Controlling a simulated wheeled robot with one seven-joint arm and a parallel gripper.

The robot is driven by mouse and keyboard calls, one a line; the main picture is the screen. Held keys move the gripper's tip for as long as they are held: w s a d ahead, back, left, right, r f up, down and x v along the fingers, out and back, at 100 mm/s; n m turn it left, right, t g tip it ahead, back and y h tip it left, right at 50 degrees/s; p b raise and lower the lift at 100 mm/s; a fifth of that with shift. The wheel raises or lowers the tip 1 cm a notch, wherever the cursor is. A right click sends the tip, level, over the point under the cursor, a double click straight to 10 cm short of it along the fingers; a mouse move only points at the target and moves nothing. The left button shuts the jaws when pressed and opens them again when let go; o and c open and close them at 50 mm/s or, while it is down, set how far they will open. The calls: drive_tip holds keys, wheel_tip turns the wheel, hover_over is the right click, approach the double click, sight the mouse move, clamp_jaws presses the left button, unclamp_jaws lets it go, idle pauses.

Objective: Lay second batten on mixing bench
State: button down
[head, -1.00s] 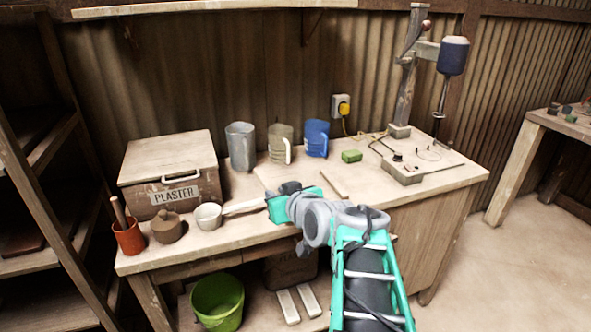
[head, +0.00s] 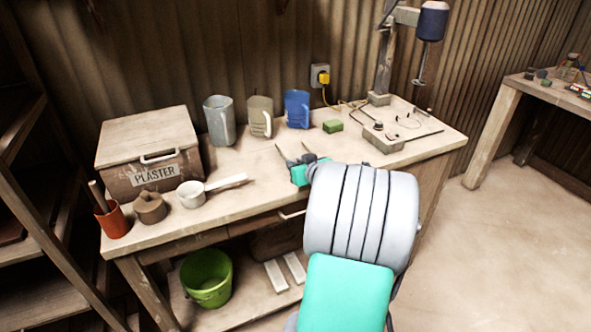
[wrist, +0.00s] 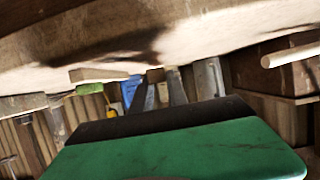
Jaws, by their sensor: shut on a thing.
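My gripper (head: 295,150) is over the middle of the mixing bench (head: 236,213), with its two dark fingers pointing toward the back wall. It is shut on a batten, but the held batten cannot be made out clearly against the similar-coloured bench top. The gripper's green body fills the lower wrist view.
Several jugs, including a blue jug (head: 297,108), and a green block (head: 333,126) are at the back. The mixer stand (head: 383,143) occupies the right end.

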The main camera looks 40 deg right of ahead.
drive_tip(key=shift+f, duration=0.9)
drive_tip(key=shift+f, duration=0.2)
drive_tip(key=c, duration=1.3)
unclamp_jaws()
drive_tip(key=shift+a, duration=0.1)
